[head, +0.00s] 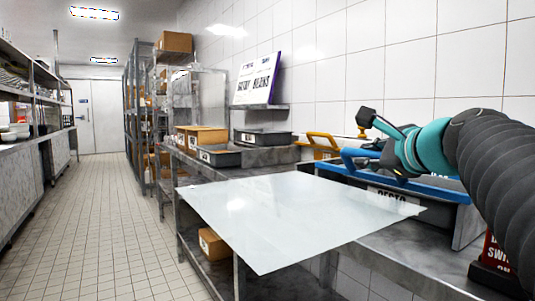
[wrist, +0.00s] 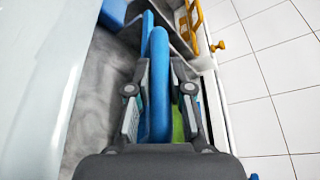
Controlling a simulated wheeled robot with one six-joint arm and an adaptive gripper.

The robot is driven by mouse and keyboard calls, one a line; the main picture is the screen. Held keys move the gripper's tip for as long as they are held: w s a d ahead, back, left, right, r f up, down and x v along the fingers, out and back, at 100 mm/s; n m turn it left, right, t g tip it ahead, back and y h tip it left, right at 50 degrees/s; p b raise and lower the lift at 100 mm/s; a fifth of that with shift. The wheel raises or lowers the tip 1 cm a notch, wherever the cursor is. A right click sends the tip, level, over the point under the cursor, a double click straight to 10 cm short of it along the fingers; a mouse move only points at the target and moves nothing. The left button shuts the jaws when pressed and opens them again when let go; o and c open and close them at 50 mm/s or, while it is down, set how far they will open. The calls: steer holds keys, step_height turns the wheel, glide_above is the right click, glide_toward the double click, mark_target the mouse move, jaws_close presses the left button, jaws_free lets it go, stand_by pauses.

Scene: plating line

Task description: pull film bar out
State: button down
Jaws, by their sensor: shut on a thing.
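A blue bar (wrist: 158,52) runs up the middle of the wrist view, between the two fingers of my gripper (wrist: 159,95). The fingers are closed on the bar from both sides. In the head view my gripper (head: 388,158) is at the right, at a blue handle-shaped bar (head: 355,155) above a dark bin. The arm hides part of this bar. I cannot tell which part is the film bar apart from this blue one. A pale, glossy sheet (head: 290,215) spreads flat in front of the bin, over the metal counter.
A yellow handle (head: 323,138) stands behind the blue bar, close to the tiled wall. The labelled bin (head: 395,197) sits on the counter (head: 440,250). Grey trays (head: 263,137) and cardboard boxes lie farther left. The aisle floor (head: 95,220) is clear.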

mark_target(368, 152)
steer(key=c, duration=1.1)
jaws_free()
steer(key=shift+s+a+f, duration=0.1)
steer(key=shift+s+a, duration=0.05)
steer(key=shift+a, duration=0.1)
steer(key=shift+o, duration=0.2)
steer(key=shift+d, duration=0.1)
step_height(368, 152, up, 10)
steer(key=shift+r, duration=0.1)
